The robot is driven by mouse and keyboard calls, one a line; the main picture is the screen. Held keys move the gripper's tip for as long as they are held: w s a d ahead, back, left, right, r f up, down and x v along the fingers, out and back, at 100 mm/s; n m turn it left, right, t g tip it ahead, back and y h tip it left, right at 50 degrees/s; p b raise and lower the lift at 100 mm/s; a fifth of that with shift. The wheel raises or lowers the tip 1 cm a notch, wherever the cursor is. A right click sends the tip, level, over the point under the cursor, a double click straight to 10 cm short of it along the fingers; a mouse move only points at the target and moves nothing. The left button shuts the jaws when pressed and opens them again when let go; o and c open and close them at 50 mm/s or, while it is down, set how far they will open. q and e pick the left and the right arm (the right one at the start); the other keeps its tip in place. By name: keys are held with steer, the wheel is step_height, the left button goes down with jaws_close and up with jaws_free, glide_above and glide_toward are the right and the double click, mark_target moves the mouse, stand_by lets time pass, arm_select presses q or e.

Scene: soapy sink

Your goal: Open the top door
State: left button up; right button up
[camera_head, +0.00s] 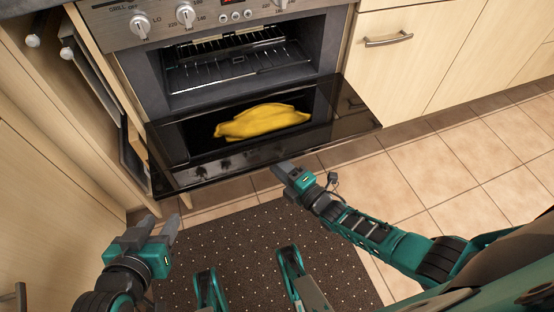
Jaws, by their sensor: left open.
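The top oven door (350,115) is folded down and lies open, roughly level, in front of the oven cavity (235,65). A yellow cloth-like item (262,121) shows on its dark inner face. My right gripper (283,170) is close below the door's front edge, near its middle; I cannot tell whether it touches. Its fingers are too small and overlapped to judge. My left gripper (159,230) is open and empty, low at the left, apart from the door and above the floor mat.
Wire racks (235,67) sit inside the oven. Knobs (186,15) line the panel above. A narrow pull-out unit (100,90) stands open at the left, near the door's left end. Cabinets (400,60) are at the right. A dark dotted mat (245,250) and clear tiles (430,165) cover the floor.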

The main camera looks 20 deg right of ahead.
steer(key=shift+c, duration=0.3)
jaws_close()
stand_by(0.4)
